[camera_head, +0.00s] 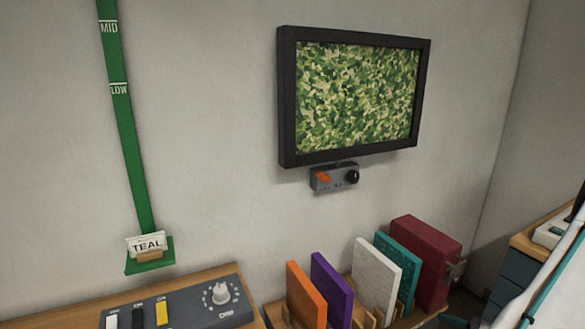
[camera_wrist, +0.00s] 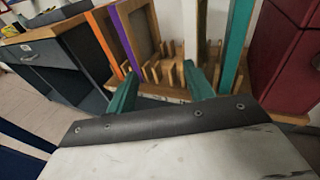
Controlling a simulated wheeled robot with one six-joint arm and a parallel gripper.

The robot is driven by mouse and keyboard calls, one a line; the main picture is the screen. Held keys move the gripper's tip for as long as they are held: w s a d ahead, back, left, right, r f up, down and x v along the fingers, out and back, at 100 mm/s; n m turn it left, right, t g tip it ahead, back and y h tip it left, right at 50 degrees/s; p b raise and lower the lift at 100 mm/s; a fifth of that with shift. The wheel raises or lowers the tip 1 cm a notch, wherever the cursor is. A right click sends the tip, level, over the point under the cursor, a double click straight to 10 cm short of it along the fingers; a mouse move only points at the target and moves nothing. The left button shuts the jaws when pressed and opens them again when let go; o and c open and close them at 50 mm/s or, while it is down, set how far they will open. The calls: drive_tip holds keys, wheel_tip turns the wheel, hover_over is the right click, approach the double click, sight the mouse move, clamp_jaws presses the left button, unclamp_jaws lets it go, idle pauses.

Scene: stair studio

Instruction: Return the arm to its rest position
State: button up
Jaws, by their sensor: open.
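In the wrist view my gripper (camera_wrist: 161,88) has two teal fingers standing apart, with nothing between them. Beyond the fingers is a wooden slotted rack (camera_wrist: 165,76), which also shows at the bottom of the head view. In the head view it holds an orange panel (camera_head: 306,296), a purple panel (camera_head: 331,290), a white panel (camera_head: 376,279) and a teal panel (camera_head: 399,262). A pale part of my arm crosses the lower right of the head view. The gripper is not clear there.
A maroon block (camera_head: 425,262) stands right of the panels. A control box with switches and a knob (camera_head: 222,292) sits on the left counter. A framed green picture (camera_head: 357,98) hangs above a small grey box (camera_head: 334,178).

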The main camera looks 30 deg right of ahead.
drive_tip(key=w+a+r+n+g+y, duration=0.2)
drive_tip(key=a+r+n+g, duration=0.5)
drive_tip(key=a+r+n, duration=0.15)
drive_tip(key=w+a+r+n+g+y, duration=0.2)
drive_tip(key=a+r+n+g, duration=0.5)
drive_tip(key=a+r, duration=0.2)
drive_tip(key=s+a+r+n+h, duration=0.3)
drive_tip(key=a+r+n+h, duration=0.2)
drive_tip(key=a+r+n, duration=0.3)
drive_tip(key=s+a+r+n+h, duration=0.3)
drive_tip(key=a+r+n+h, duration=0.2)
drive_tip(key=a+r+n, duration=0.3)
drive_tip(key=a+r, duration=0.1)
drive_tip(key=a, duration=0.2)
drive_tip(key=shift+r, duration=0.2)
